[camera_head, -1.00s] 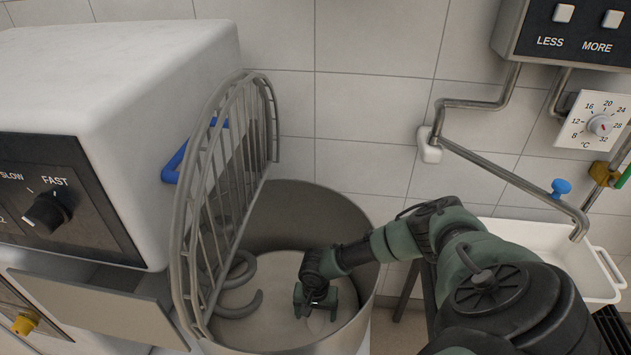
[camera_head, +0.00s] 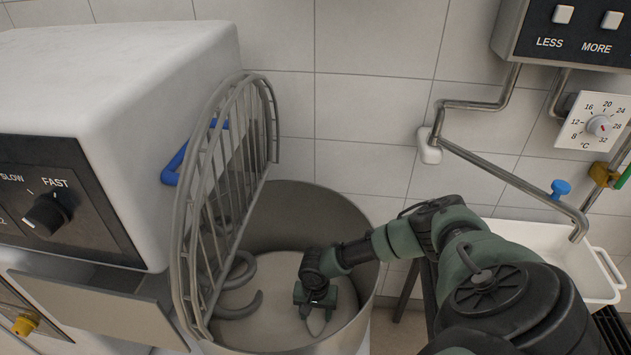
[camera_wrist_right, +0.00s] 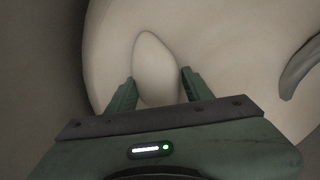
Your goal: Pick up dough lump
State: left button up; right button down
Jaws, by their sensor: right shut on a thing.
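The dough lump (camera_wrist_right: 157,62) is a pale, smooth, egg-shaped piece. My right gripper (camera_wrist_right: 158,90) has its two green fingers on either side of it and is shut on it. In the head view the right gripper (camera_head: 316,306) is down inside the mixer bowl (camera_head: 325,215), and the lump (camera_head: 316,324) shows just below its fingers. A pale mass of dough (camera_head: 270,275) covers the bowl's bottom around and under the lump. I cannot tell whether the lump touches that mass. My left gripper is not in view.
A grey spiral hook (camera_head: 240,305) stands in the bowl left of the gripper. An upright wire guard (camera_head: 225,190) rises along the bowl's left side beside the white mixer (camera_head: 110,90). A metal pipe (camera_head: 510,178) and a white tub (camera_head: 560,255) are at right.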

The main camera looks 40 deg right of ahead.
notch_tip(320, 180, up, 19)
jog(key=p, duration=0.2)
notch_tip(320, 180, up, 16)
jog(key=p, duration=1.6)
send_over(315, 313)
